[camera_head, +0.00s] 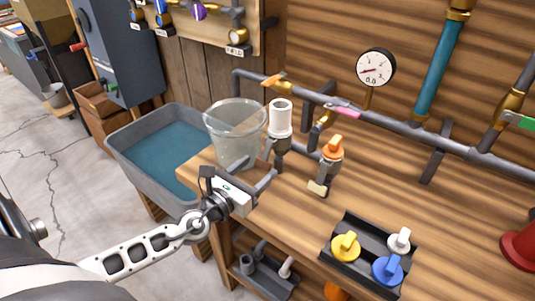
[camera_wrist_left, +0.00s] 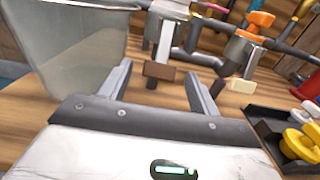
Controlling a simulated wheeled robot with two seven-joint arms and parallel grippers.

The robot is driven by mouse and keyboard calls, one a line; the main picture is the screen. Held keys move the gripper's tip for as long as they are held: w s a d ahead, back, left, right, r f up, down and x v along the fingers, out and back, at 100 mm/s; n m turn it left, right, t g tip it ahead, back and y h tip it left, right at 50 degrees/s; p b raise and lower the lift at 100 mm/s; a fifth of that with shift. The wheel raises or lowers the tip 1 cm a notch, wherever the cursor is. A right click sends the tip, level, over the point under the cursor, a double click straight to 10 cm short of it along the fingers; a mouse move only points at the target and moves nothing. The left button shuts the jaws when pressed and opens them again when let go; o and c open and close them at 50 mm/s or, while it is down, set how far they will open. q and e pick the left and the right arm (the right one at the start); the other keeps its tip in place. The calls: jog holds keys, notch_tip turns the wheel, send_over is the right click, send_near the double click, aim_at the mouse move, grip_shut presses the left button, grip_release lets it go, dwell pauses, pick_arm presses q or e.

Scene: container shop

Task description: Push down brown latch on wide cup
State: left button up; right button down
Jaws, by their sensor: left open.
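The wide cup (camera_head: 235,128) is a large clear container at the left end of the wooden bench; it fills the upper left of the left wrist view (camera_wrist_left: 75,55). The brown latch (camera_wrist_left: 160,71) is a small brown block below a pale upright bar, right of the cup. I cannot make it out in the head view. My left gripper (camera_head: 260,166) is open and empty, in front of the cup. In the left wrist view the latch appears between its fingertips (camera_wrist_left: 158,70), with no contact evident. My right gripper is not in view.
A white cylinder (camera_head: 281,117) on a grey pipe fitting stands right of the cup. Farther right is an orange-handled valve (camera_head: 333,148) with a cream tab (camera_head: 317,187). A dark tray (camera_head: 345,226) holds coloured valves. A grey water tub (camera_head: 122,150) stands left of the bench.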

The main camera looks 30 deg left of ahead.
aim_at(264, 163)
pick_arm(q)
jog(key=w, duration=0.5)
jog(key=shift+w+d, duration=0.1)
jog(key=shift+d, duration=0.15)
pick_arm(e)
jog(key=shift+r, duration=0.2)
pick_arm(q)
jog(key=c, duration=1)
jog(key=shift+w+f+b, duration=0.1)
jog(key=shift+f+b, duration=0.3)
jog(key=shift+b, duration=0.75)
jog(key=shift+w+t+b, duration=0.1)
jog(key=shift+t+b, duration=0.3)
jog(key=shift+b, duration=0.45)
jog(key=shift+w+t+b, duration=0.1)
jog(key=shift+t+b, duration=0.2)
jog(key=shift+b, duration=0.65)
jog(key=shift+r, duration=0.35)
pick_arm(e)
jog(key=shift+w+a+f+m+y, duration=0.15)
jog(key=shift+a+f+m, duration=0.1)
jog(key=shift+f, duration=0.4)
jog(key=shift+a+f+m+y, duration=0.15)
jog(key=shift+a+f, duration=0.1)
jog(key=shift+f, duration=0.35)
